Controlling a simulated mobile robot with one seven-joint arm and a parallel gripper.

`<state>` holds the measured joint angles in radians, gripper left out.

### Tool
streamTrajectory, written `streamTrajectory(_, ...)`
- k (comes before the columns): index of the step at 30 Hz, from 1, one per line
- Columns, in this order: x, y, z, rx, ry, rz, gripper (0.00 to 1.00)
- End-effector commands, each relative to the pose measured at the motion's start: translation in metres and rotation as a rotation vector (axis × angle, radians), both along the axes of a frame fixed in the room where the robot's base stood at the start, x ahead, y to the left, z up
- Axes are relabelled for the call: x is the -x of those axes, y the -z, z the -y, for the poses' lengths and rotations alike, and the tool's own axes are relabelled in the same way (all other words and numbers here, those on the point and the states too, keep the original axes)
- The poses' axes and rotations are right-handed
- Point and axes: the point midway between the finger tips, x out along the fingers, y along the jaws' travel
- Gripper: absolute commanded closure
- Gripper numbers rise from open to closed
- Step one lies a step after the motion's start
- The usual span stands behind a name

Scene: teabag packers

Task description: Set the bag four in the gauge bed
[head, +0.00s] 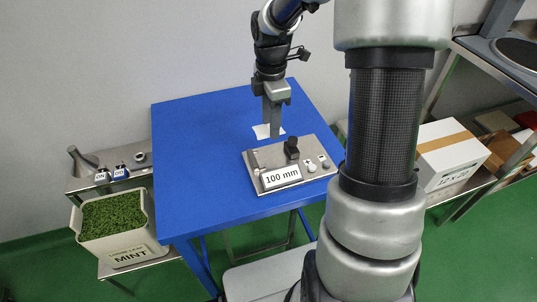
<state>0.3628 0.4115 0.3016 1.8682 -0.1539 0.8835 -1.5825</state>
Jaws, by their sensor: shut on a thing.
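My gripper (273,134) points down above the blue table, behind the gauge bed. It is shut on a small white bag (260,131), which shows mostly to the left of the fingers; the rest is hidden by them. I cannot read any number on the bag. The gauge bed (316,148) is a grey metal plate on the table, with a "100 mm" sign on its front, a black upright knob and small round controls at its right. The bag is apart from the plate in the picture; its exact height above the table is hard to tell.
The blue table (205,150) is clear to the left. A steel shelf (85,183) with small tagged items stands at left, above a white bin (148,240) of green leaf marked MINT. A white carton (447,160) sits on a rack at right. My arm hides part of the right side.

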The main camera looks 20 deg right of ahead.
Motion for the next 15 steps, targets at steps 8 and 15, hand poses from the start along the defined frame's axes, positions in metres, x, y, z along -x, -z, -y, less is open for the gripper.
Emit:
streamTrajectory(8,0.009,0.049,0.002,-0.001,-0.002,-0.004,0.86)
streamTrajectory(15,0.008,0.068,0.002,0.0,-0.002,-0.002,0.86)
